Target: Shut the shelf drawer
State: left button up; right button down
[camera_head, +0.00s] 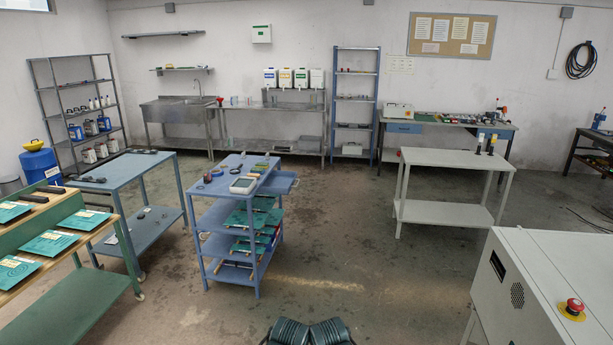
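The blue shelf unit (215,235) stands left of the middle of the room, with several levels. Its drawer (282,183) sticks out from under the top board on the right side, so it is open. The inside of the drawer looks empty, though it is small in view. Two dark ribbed parts of my own body show at the bottom edge in the middle, well apart from the shelf unit. I see no gripper fingers in this view.
A blue-grey table (122,172) and a green bench with plates (60,240) stand left of the shelf unit. A light grey table (450,160) stands to the right. A white machine (540,260) with a red button fills the lower right. The floor between is clear.

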aim_at(278, 181)
jog(key=i+z, duration=0.15)
jog(key=i, duration=0.65)
jog(key=i+j+z, duration=0.15)
jog(key=i, duration=0.6)
jog(key=i+u, duration=0.15)
jog(key=i, duration=0.3)
jog(key=i+u, duration=0.15)
jog(key=i, duration=0.3)
jog(key=i+l+u, duration=0.15)
jog(key=i, duration=0.35)
jog(key=i+l+u, duration=0.15)
jog(key=i, duration=0.3)
jog(key=i+l+u, duration=0.1)
jog(key=i+u, duration=0.15)
jog(key=i+l+u, duration=0.25)
jog(key=i, duration=0.2)
jog(key=j, duration=0.1)
